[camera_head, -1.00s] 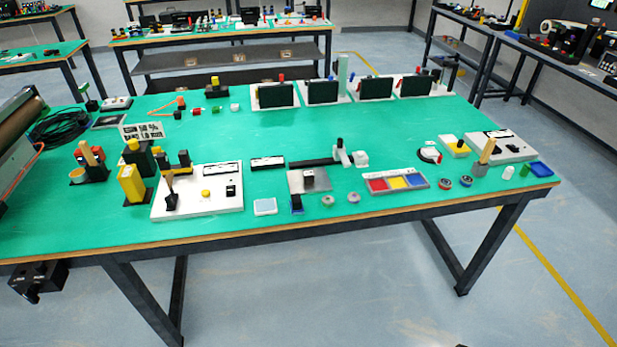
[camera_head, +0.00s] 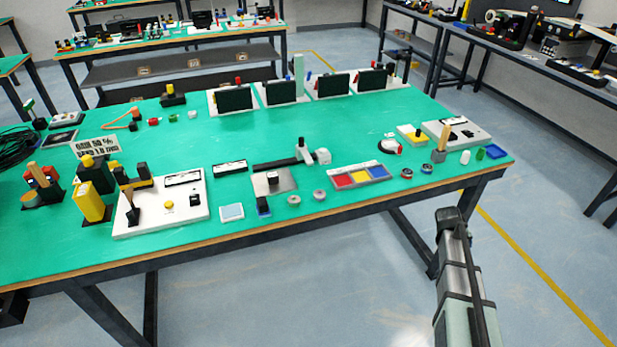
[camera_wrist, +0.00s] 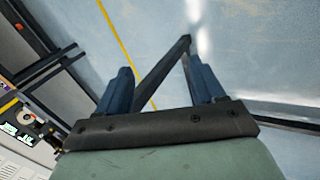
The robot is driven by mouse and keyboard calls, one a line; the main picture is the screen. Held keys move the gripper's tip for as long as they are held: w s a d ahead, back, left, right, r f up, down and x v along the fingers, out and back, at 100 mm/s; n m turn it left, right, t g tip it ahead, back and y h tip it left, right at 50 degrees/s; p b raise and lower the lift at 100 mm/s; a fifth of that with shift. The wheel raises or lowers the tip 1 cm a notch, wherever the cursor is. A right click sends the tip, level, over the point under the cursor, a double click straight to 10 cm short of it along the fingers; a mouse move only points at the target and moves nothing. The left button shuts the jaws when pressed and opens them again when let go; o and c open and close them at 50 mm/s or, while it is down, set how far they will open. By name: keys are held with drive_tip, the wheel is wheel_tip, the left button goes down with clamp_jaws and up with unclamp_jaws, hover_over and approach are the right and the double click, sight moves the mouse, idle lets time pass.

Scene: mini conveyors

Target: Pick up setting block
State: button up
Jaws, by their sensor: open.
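No thing is clearly marked as the setting block. A small dark block (camera_head: 273,178) sits on a grey metal plate (camera_head: 283,187) near the table's front middle, and may be it. My gripper (camera_wrist: 160,66) shows in the wrist view with its two blue fingers apart and nothing between them. Behind the fingers are only the floor, a yellow line and table framing, so it is away from the tabletop things. In the head view, part of my arm rises at the lower right, in front of the table's edge.
The green table (camera_head: 250,140) is crowded along its front. A tray with red, yellow and blue compartments (camera_head: 383,171) lies right of the plate. A white panel (camera_head: 190,206) and a yellow block (camera_head: 88,201) stand left. Black screens (camera_head: 235,98) line the back.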

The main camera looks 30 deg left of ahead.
drive_tip(key=w+a+r+n+t, duration=0.1)
drive_tip(key=w+a+r, duration=0.4)
drive_tip(key=r, duration=0.3)
drive_tip(key=w+a+r+t, duration=0.2)
drive_tip(key=w+a+r, duration=0.25)
drive_tip(key=r, duration=0.35)
drive_tip(key=w+a+r+n+t, duration=0.1)
drive_tip(key=w+a+r, duration=0.4)
drive_tip(key=r, duration=0.4)
wheel_tip(320, 180, up, 5)
drive_tip(key=g+y, duration=0.4)
drive_tip(key=g, duration=0.4)
hover_over(272, 175)
wheel_tip(272, 175, down, 13)
drive_tip(key=shift+w+f, duration=0.1)
clamp_jaws()
